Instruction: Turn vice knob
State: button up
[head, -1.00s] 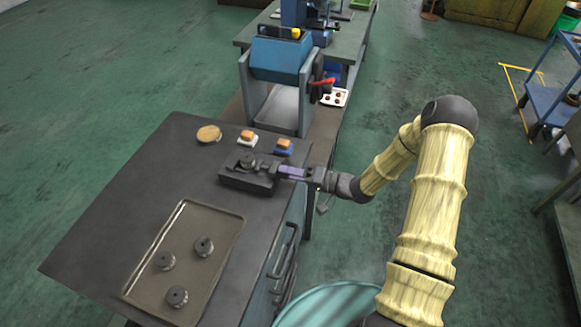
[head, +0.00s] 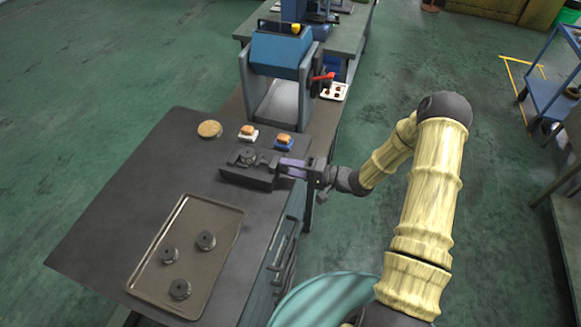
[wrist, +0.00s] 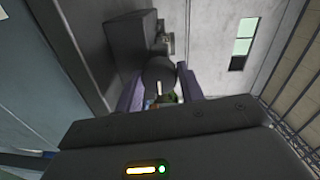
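The dark vice (head: 245,178) sits near the right edge of the dark bench top, with a round dark part in its jaws. In the head view my gripper (head: 293,167), with purple fingers, reaches the vice's right end from the right and hides the knob there. In the wrist view the round dark vice knob (wrist: 159,73) fills the gap between the two purple fingers of my gripper (wrist: 160,88). The fingers appear shut on its sides. The vice body (wrist: 128,45) shows beyond, at upper left.
A tray (head: 222,255) with 3 round dark parts lies at the front of the bench. Behind the vice are an orange-topped white button (head: 248,134), an orange-topped blue button (head: 283,141) and a tan disc (head: 209,129). A blue machine (head: 278,57) with a red lever stands behind.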

jog(key=o, duration=0.4)
jog(key=b+v, duration=0.3)
jog(key=v, duration=1.4)
jog(key=shift+d+b, duration=0.2)
jog(key=shift+b, duration=0.1)
jog(key=shift+f, duration=0.1)
